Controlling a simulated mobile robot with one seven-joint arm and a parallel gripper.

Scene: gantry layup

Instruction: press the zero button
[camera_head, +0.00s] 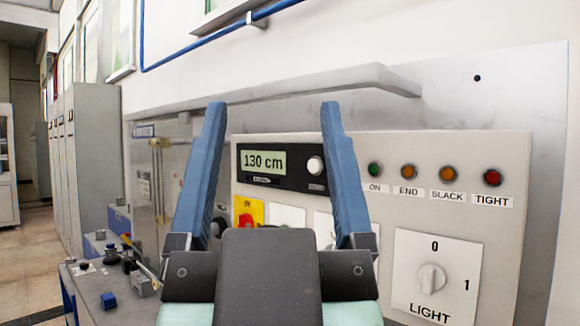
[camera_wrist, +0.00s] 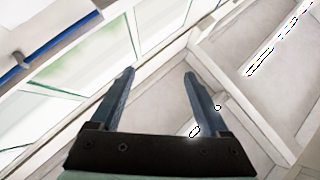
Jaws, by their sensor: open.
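A black display unit (camera_head: 290,182) reading "130 cm" is set in the grey control panel (camera_head: 385,150). A round white button (camera_head: 315,165) is on its right side. I cannot read any "zero" label on it. My gripper (camera_head: 273,106) is open and empty, its two blue fingers pointing up in front of the panel. In the head view the display and white button show between the fingers. The gripper also shows in the wrist view (camera_wrist: 158,73), where no button is seen. My gripper's body hides the lower middle of the panel.
Right of the display are a green light (camera_head: 375,169), two orange lights, a red light (camera_head: 492,177) and a LIGHT knob (camera_head: 431,278). A yellow plate (camera_head: 248,211) with a red knob is below the display. A grey ledge (camera_head: 330,82) juts out above the panel.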

